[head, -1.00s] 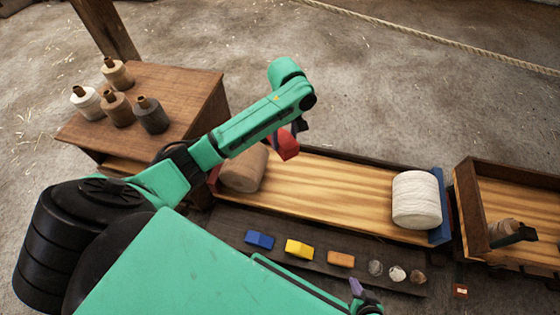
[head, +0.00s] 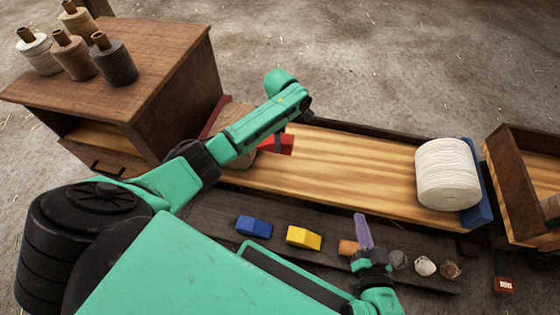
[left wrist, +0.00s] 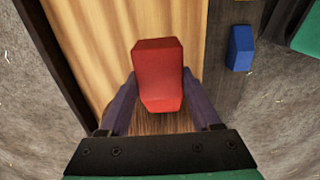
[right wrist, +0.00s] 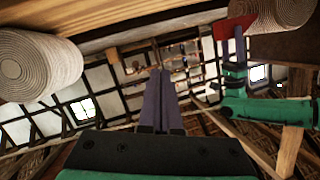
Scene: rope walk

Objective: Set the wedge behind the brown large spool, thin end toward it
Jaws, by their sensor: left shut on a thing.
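The brown large spool (head: 233,116) lies at the left end of the long wooden bed, partly hidden by my left arm; it also shows in the right wrist view (right wrist: 275,12). My left gripper (head: 279,143) is shut on the red wedge (head: 268,146), just right of the spool. In the left wrist view the wedge (left wrist: 158,72) sits between the purple fingers. Whether the wedge touches the spool or bed, and which way its thin end points, I cannot tell. My right gripper (head: 362,230) is shut and empty, upright near the bed's front edge.
A white spool (head: 447,174) stands against a blue stop (head: 478,200) at the bed's right end. A cabinet (head: 130,75) with several small spools is at left. The bed's middle is clear.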

